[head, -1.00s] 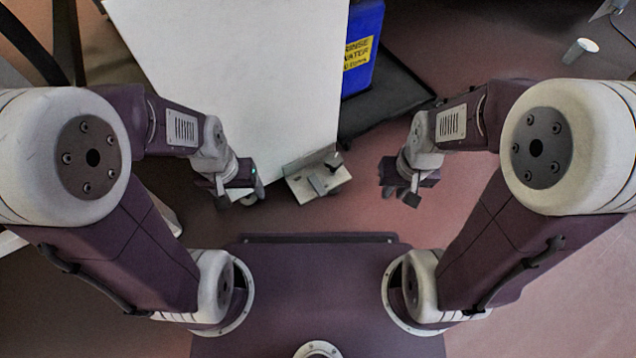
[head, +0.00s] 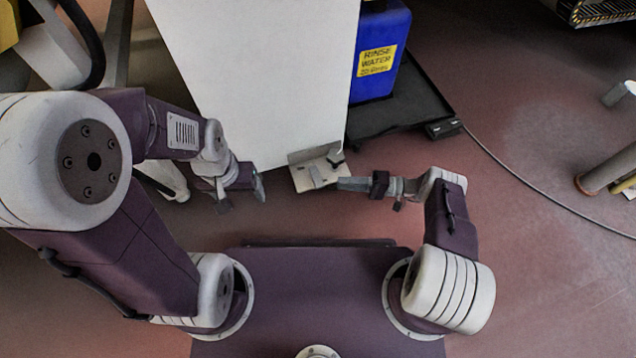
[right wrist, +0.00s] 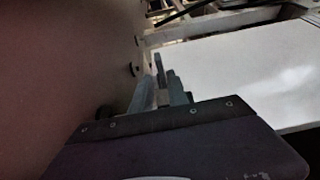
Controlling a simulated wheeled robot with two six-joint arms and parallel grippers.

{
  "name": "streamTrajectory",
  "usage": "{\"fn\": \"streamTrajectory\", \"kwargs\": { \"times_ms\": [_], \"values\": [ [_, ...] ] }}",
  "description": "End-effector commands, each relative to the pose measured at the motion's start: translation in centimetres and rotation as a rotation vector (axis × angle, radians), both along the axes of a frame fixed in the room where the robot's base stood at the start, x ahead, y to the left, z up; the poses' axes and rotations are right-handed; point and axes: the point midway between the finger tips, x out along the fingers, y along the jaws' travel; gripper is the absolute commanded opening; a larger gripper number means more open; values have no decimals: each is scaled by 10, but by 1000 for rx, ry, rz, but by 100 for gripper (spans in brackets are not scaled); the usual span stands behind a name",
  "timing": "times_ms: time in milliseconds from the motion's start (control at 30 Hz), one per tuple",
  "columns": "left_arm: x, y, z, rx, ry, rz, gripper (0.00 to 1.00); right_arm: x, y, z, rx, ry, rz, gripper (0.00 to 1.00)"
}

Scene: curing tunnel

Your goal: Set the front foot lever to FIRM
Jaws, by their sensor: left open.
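A small light metal foot plate (head: 301,160) sits at the front end of the white panel in the head view. A short lever with a dark knob (head: 337,157) stands at its right side. No FIRM marking is readable. My right gripper (head: 343,184) points left, its tip at the plate's right edge, just below the knob in the picture. Whether it touches the lever I cannot tell. In the right wrist view its fingers (right wrist: 160,92) show with a narrow dark bar beyond them; their opening is unclear. My left gripper (head: 242,196) is open and empty, left of the plate.
The long white panel (head: 260,70) stretches away behind the plate. A blue rinse water container (head: 381,30) stands on a black tray (head: 410,105) to its right. A cable (head: 530,185) crosses the floor at right. The floor right of my right arm is largely clear.

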Motion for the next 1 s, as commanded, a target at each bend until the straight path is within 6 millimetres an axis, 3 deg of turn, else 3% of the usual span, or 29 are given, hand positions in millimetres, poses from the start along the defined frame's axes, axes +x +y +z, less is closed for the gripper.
{"fn": "streamTrajectory", "kwargs": {
  "times_ms": [167,600,933,1000],
  "values": [
    [0,0,-1,0,0,0,73,0,5,0,4,-2,0,20],
    [0,0,-19,0,0,0,73,6,84,-2,1,-1,3,20],
    [0,0,-19,0,0,0,73,7,91,0,1,0,0,20],
    [0,0,-19,0,0,0,73,7,91,0,0,0,0,3]
  ]
}}
